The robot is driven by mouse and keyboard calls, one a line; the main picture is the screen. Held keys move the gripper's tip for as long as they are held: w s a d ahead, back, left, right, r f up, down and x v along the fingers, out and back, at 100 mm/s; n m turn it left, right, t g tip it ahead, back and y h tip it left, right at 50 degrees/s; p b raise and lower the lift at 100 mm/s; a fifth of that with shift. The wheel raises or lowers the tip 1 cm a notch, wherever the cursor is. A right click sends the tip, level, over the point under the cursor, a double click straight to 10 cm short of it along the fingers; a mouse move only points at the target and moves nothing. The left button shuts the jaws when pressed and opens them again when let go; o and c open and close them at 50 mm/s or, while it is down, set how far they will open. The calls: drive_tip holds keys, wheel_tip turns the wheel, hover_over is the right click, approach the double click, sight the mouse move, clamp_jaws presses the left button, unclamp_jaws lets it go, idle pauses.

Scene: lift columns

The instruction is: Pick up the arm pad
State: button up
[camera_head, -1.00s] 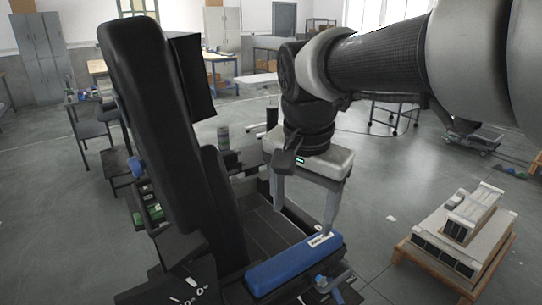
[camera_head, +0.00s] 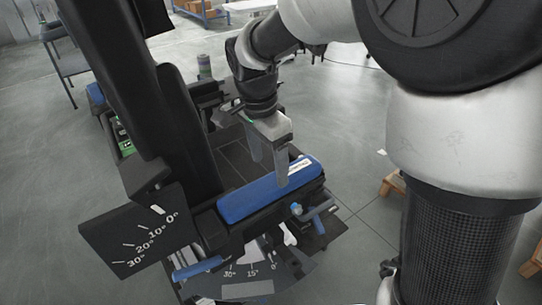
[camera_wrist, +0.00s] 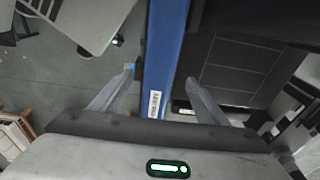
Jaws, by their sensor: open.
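The arm pad (camera_head: 255,197) is a long blue bar with a white label, lying along the near side of the black chair-like device. In the wrist view the arm pad (camera_wrist: 164,55) runs upward between my fingers, with its label near the bottom. My gripper (camera_head: 268,170) is open at the pad's labelled end, fingers pointing down. In the wrist view my gripper (camera_wrist: 160,77) has one finger on each side of the pad, with a gap on both sides. Whether the fingertips reach below the pad's top is hard to tell.
The tall black backrest (camera_head: 115,75) stands left of my gripper. A black angle plate (camera_head: 140,230) and a blue-handled clamp (camera_head: 315,212) sit near the pad. A wooden pallet (camera_head: 393,184) is on the floor at right. Open floor lies between.

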sight(272, 180)
drive_tip(key=f, duration=0.3)
drive_tip(key=d+f, duration=0.1)
drive_tip(key=f, duration=0.1)
drive_tip(key=shift+w+f, duration=0.2)
drive_tip(key=shift+f, duration=0.1)
drive_tip(key=shift+a, duration=0.1)
drive_tip(key=c, duration=1.2)
wheel_tip(272, 180, up, 11)
drive_tip(key=shift+f+p, duration=0.2)
drive_tip(key=shift+p, duration=0.25)
drive_tip(key=shift+c, duration=0.2)
